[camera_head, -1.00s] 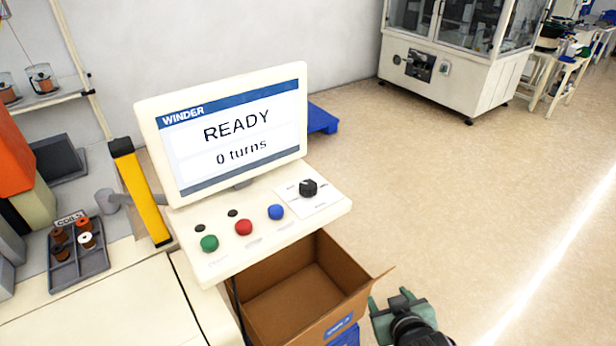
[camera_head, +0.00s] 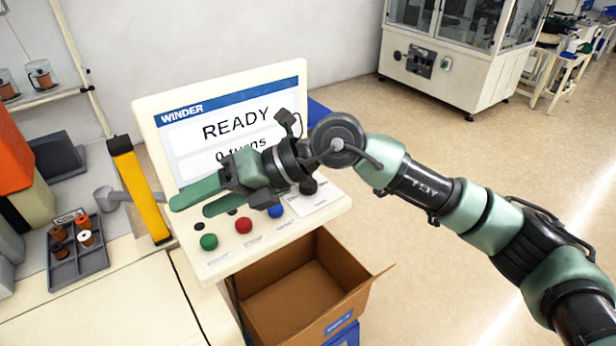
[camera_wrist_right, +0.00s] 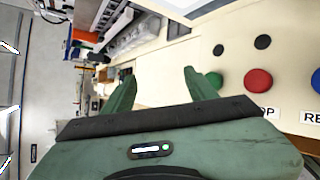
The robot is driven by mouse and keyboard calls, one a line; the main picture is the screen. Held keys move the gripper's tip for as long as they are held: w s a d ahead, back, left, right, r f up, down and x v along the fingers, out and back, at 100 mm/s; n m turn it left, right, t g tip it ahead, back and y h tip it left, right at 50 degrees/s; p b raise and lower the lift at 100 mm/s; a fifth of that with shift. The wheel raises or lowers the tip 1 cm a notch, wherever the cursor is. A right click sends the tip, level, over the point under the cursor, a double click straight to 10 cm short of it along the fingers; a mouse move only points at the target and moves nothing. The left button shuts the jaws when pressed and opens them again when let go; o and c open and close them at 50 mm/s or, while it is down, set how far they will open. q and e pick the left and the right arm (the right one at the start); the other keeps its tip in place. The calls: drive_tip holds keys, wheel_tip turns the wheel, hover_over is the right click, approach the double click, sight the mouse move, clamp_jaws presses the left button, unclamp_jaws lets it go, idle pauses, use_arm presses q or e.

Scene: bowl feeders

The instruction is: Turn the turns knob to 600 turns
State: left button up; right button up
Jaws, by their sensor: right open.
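The winder panel (camera_head: 225,262) carries a dark turns knob (camera_head: 308,187) at its right end, on a white plate (camera_head: 300,208). My right wrist partly covers the knob. The winder screen (camera_head: 178,120) reads READY, with a turns line below that is partly hidden by my gripper and was 0 turns earlier. My right gripper (camera_head: 188,206) is open and empty, its fingers pointing left in front of the screen's lower left, well left of the knob. Its spread fingers also show in the right wrist view (camera_wrist_right: 160,92). My left gripper is out of view.
A green button (camera_head: 208,242), a red button (camera_head: 243,225) and a blue button (camera_head: 275,211) sit on the panel left of the knob. An open cardboard box (camera_head: 345,290) stands below. A yellow post (camera_head: 140,190) rises left of the screen.

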sight(308, 181)
drive_tip(key=w+d+f+t+h, duration=0.1)
drive_tip(key=w+d+h, duration=0.1)
drive_tip(key=d, duration=0.1)
drive_tip(key=w+d+t+h, duration=0.1)
drive_tip(key=w+d+h, duration=0.1)
drive_tip(key=w+d, duration=0.1)
drive_tip(key=w+d+f+t+h, duration=0.1)
drive_tip(key=w+d+h, duration=0.1)
drive_tip(key=w+d, duration=0.1)
drive_tip(key=shift+w+d+f, duration=0.2)
drive_tip(key=shift+f, duration=0.1)
drive_tip(key=w+d+r+m+t+h, duration=0.2)
drive_tip(key=w+d+h, duration=0.25)
drive_tip(key=d, duration=0.35)
drive_tip(key=p+x, duration=0.3)
drive_tip(key=x, duration=0.4)
drive_tip(key=shift+w+a+f, duration=0.1)
drive_tip(key=shift+w+f, duration=0.05)
drive_tip(key=shift+f, duration=0.2)
clamp_jaws()
